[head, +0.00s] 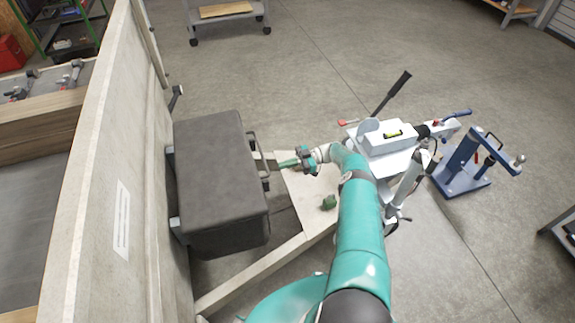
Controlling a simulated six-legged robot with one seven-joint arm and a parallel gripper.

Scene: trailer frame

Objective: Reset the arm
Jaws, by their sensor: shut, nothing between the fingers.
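My arm, teal with a dark joint, reaches up from the lower right of the head view and bends left at its far end. My gripper (290,163) is at the end of it, shut and empty, pointing left. It is over the pale plate of the trailer frame (309,205), close to the right side of a large dark grey box (215,180). Whether the fingertips touch the box's handle area cannot be told.
A pale wall panel (105,185) stands left of the box. A small green part (329,202) lies on the plate. A white device (390,138) with a black-handled lever and a blue stand (463,165) are at right. Open concrete floor lies beyond.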

